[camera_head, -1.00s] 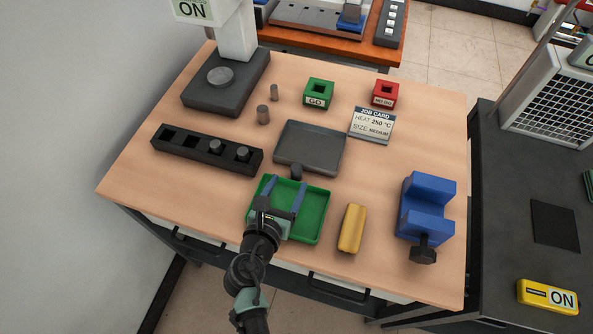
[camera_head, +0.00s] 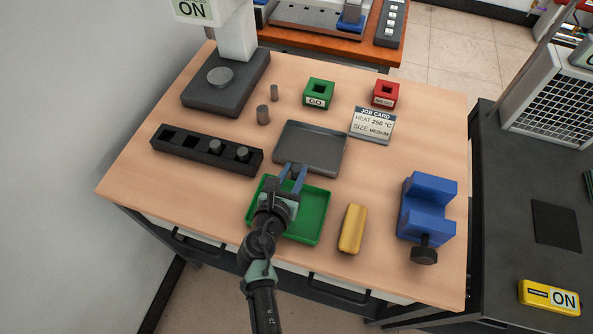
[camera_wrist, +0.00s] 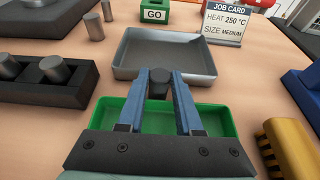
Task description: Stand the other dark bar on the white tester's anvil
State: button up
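The white tester (camera_head: 236,35) stands at the back left on a dark base. Its round grey anvil (camera_head: 220,77) is bare. A dark bar (camera_wrist: 159,84) is between my gripper's fingertips, which touch or nearly touch its sides. In the head view my gripper (camera_head: 292,171) is at the near edge of the grey tray, above the far edge of the green tray. The fingers look closed on the bar. I cannot tell whether its lower end is clear of the surface.
The grey tray (camera_head: 318,165) and green tray (camera_head: 312,232) lie mid-table.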

grip_shut()
jog(key=shift+r, duration=0.1)
